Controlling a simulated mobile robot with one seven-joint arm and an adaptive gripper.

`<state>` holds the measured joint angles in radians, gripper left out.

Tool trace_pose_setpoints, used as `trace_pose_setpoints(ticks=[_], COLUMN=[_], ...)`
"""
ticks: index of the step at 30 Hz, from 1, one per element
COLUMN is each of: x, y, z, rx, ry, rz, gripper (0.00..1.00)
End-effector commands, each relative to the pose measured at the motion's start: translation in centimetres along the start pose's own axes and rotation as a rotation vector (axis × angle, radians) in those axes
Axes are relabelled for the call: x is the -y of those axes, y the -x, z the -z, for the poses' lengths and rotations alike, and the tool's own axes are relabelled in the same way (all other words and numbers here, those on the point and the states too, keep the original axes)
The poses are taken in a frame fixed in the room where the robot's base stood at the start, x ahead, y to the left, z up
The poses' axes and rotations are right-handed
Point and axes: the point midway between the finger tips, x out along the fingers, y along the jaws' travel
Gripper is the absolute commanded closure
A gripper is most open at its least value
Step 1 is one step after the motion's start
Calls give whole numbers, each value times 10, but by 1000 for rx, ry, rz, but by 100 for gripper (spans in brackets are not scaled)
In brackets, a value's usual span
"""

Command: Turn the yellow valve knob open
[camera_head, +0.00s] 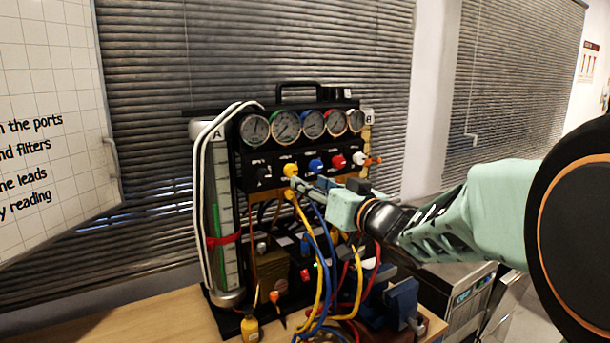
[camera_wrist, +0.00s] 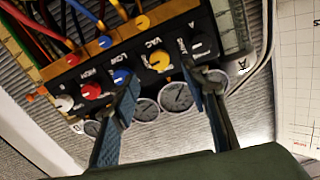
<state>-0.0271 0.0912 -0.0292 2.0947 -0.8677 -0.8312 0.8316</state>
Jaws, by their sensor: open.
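The yellow valve knob (camera_head: 290,169) sits on the black front panel of the gauge rig, between a black knob on its left and a blue knob on its right. In the wrist view, which shows the panel upside down, the yellow knob (camera_wrist: 160,62) appears between my two open fingers, below the letters "VAC". My gripper (camera_head: 297,183) reaches in from the right, with its tips close to the knob. In the wrist view my gripper (camera_wrist: 159,70) is empty. I cannot tell whether either finger touches the knob.
A blue knob (camera_wrist: 122,77), a red knob (camera_wrist: 92,90) and a black knob (camera_wrist: 197,44) flank the yellow one. Several round gauges (camera_head: 286,126) line the panel above. Yellow, blue and red hoses (camera_head: 323,245) hang below my gripper. A tall tube (camera_head: 223,220) stands at the left.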

Motion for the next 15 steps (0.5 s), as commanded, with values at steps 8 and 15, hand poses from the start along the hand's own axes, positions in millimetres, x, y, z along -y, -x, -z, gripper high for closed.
trace_pose_setpoints(ticks=[8, 15], x=[0, -1], y=[-53, -77], z=[0, 0], rx=[1, 0], ry=[0, 0], rz=[0, -2], gripper=[58, 58])
